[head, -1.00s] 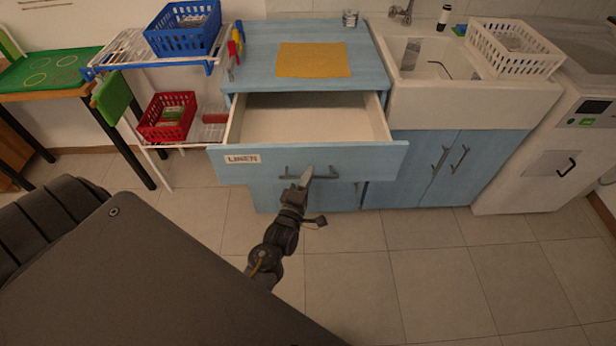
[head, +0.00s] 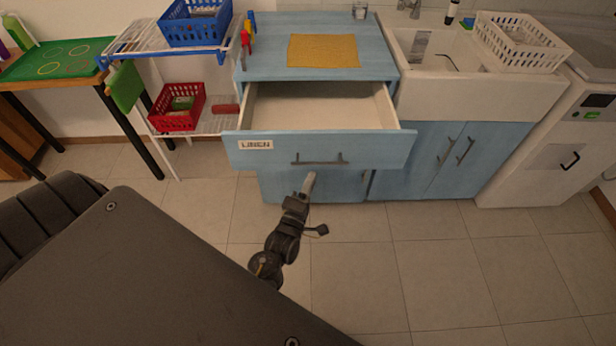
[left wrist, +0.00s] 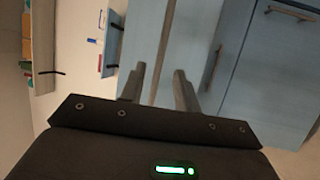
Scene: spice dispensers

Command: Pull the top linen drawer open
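The top linen drawer (head: 375,148) stands pulled out of the blue cabinet. Its front has a "LINEN" label (head: 256,144) and a dark bar handle (head: 319,160). The inside of the drawer (head: 316,106) looks empty where I can see it. My left gripper (head: 309,182) is in front of the drawer, just below the handle in the head view and apart from it. In the left wrist view its two fingers (left wrist: 158,85) are spread with nothing between them. My right gripper is not in view.
A yellow cloth (head: 323,51) lies on the blue cabinet top (head: 268,62). A wire rack with a red basket (head: 177,108) and a blue basket (head: 195,22) stands left. A sink cabinet (head: 438,160) stands right. The tiled floor in front (head: 440,270) is clear.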

